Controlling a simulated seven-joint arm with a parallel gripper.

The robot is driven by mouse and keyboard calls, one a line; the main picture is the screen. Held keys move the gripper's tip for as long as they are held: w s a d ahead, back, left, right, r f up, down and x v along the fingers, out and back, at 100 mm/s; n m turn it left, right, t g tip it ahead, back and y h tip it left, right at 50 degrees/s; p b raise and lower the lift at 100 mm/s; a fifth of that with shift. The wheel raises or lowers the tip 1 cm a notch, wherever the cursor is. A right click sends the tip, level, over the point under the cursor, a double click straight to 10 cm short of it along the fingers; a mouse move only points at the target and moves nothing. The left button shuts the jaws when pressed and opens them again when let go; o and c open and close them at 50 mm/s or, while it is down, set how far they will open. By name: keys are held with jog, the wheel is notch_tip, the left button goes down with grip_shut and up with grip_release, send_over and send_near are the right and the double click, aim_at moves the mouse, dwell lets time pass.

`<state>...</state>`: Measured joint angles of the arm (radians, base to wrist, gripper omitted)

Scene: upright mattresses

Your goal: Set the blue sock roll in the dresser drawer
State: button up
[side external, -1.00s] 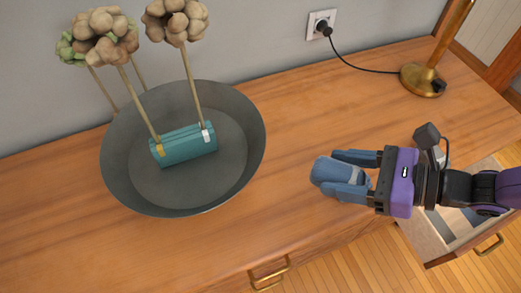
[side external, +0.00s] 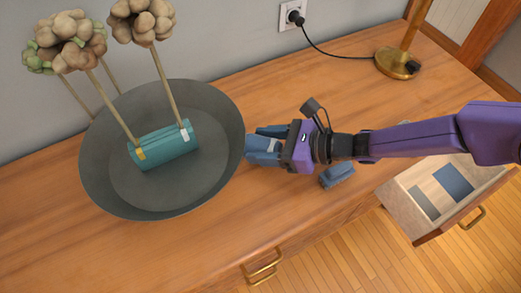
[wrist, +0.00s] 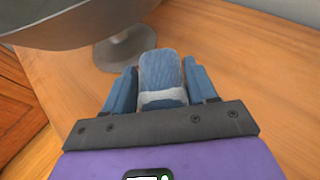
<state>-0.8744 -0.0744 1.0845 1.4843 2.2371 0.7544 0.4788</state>
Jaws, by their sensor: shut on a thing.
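My gripper (side external: 262,146) is shut on a blue sock roll with a pale band (side external: 263,152). It holds the roll beside the right rim of the large grey bowl; the exact gap is hard to tell. In the wrist view the sock roll (wrist: 162,75) sits between the two blue fingers, with the bowl's foot just beyond it. The dresser drawer (side external: 408,207) stands open at the lower right, below the top, away from my gripper. A blue flat piece (side external: 454,181) and a grey one (side external: 423,202) show inside it.
The grey bowl (side external: 92,165) holds a teal block (side external: 163,146) with tall knobbly-headed stalks. Another small blue object (side external: 337,175) lies on the wooden top (side external: 200,240) below my wrist. A brass lamp (side external: 397,64) stands at the back right, its cord running to a wall socket (side external: 294,16).

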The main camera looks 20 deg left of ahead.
jog(key=shift+w+a+f, duration=0.25)
jog(key=shift+a+f, duration=0.2)
jog(key=shift+f, duration=1.7)
jog(key=shift+f, duration=0.15)
jog(key=o, duration=1.1)
